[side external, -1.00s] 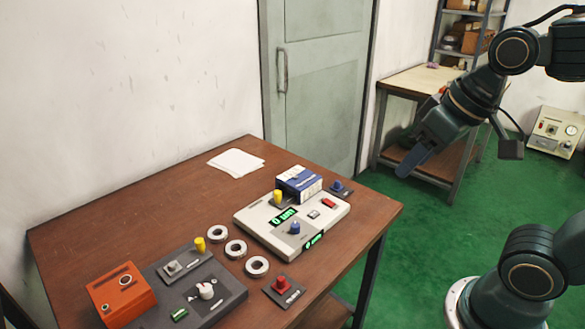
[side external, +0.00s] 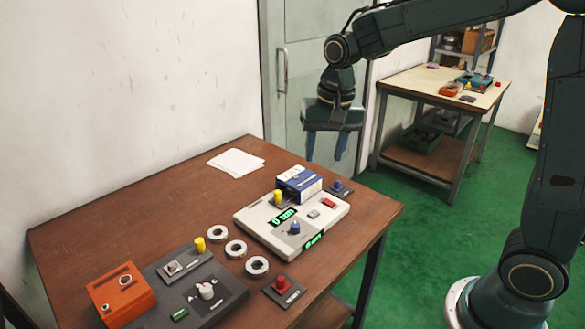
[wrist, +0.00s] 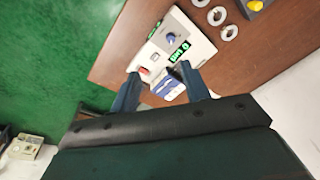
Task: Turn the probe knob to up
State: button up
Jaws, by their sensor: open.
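No label reading "probe" is legible, so I cannot tell which knob it is. A white unit (side external: 262,232) with green displays on the table carries a blue knob (side external: 295,228) and a yellow knob (side external: 278,197). The blue knob also shows in the wrist view (wrist: 171,39). A dark grey panel (side external: 225,293) at the front left carries a white knob (side external: 206,291) and a yellow knob (side external: 200,245). My gripper (side external: 325,156) is open and empty, pointing down, high above the table's far right side. Its fingers (wrist: 159,70) frame part of the white unit in the wrist view.
A blue and white box (side external: 299,183) stands at the white unit's back edge. Several bearing rings (side external: 235,249) lie between unit and panel. Small plates hold a red knob (side external: 281,282) and a blue knob (side external: 338,187). An orange box (side external: 122,291) and papers (side external: 236,162) lie left.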

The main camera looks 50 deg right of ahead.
aim_at(295, 225)
jog(key=w+f+m+g, duration=0.2)
jog(key=w+f+m, duration=0.1)
jog(key=w+f, duration=0.5)
notch_tip(295, 225, down, 3)
jog(key=shift+w+f+m, duration=0.1)
jog(key=shift+w+m, duration=0.2)
jog(key=shift+w, duration=0.1)
jog(key=shift+f, duration=0.1)
jog(key=shift+s+d+f, duration=0.1)
jog(key=shift+f, duration=3.3)
jog(key=shift+s+d+f, duration=0.1)
jog(key=shift+f, duration=3.3)
jog(key=shift+a, duration=0.1)
jog(key=shift+c, duration=0.3)
jog(key=c, duration=0.9)
